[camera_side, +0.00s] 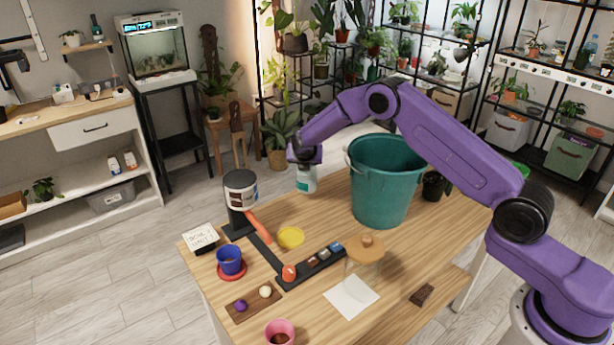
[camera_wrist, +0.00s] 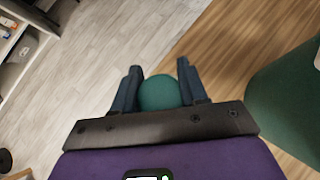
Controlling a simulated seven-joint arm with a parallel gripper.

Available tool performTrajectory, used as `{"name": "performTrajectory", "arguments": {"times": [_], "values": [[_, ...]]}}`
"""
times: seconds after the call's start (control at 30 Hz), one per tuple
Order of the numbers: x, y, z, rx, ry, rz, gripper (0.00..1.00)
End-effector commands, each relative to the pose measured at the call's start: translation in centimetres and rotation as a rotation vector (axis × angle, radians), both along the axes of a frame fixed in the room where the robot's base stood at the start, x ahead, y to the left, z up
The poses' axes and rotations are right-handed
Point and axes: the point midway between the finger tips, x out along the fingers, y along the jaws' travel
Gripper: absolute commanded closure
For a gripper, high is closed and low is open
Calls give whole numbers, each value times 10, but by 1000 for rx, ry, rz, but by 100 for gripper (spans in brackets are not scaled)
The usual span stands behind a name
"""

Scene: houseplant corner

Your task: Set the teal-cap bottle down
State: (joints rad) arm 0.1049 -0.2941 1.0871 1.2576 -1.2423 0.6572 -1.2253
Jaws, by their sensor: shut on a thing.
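The teal-cap bottle (camera_side: 307,183) has a pale body with a teal label and stands about upright near the back edge of the wooden table (camera_side: 420,247). My gripper (camera_side: 305,164) is shut on its top from above. In the wrist view, the round teal cap (camera_wrist: 160,93) sits between the two dark fingers (camera_wrist: 160,88), and the cap hides the body below. The table's edge runs close by the cap there. I cannot tell whether the bottle's base touches the tabletop.
A large teal bucket (camera_side: 385,190) stands right of the bottle. A dark stand with a canister (camera_side: 241,190) is to its left. A yellow saucer (camera_side: 291,237), a black tray (camera_side: 312,266) and a glass jar (camera_side: 364,262) are in front. Bare wood lies between the saucer and bucket.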

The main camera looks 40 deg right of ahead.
Motion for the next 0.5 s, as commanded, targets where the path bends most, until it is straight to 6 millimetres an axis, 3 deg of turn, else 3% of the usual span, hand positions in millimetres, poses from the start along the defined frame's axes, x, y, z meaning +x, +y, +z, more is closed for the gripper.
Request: {"name": "performTrajectory", "arguments": {"times": [0.17,0.4,0.5], "values": [[0,1,-11,-1,-1,1,100],[0,0,-41,-1,1,0,100],[0,0,-43,0,-3,-1,100]]}}
